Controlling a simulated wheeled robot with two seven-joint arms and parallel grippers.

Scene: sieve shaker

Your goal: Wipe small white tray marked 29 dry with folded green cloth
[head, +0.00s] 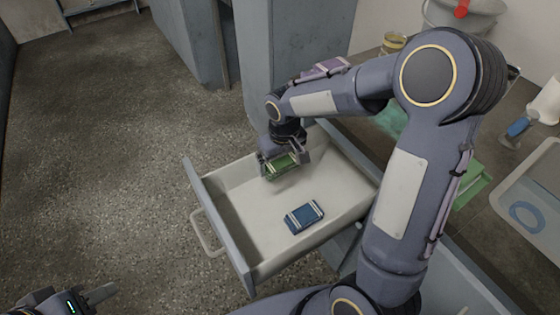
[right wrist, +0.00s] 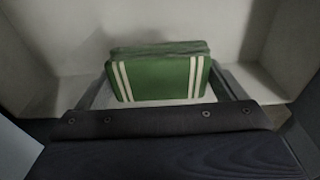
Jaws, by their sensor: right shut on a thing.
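The folded green cloth (head: 282,166) with white stripes is between the fingers of my right gripper (head: 284,160), inside the open drawer near its far side. The right wrist view shows the cloth (right wrist: 157,75) upright between the fingers, with pale drawer walls behind it. My right gripper is shut on the cloth. I cannot tell whether the cloth touches the drawer floor. My left gripper (head: 88,298) is at the bottom left corner, partly cut off, above the floor and away from the drawer. I see no tray with a readable 29.
A folded blue cloth (head: 304,217) lies in the drawer (head: 240,215). On the counter at right are a pale bin (head: 530,190) with a blue ring, a blue-handled brush (head: 518,127), a green item (head: 470,185) and a jar (head: 393,43). A bucket (head: 465,18) stands behind. My right arm hides part of the counter.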

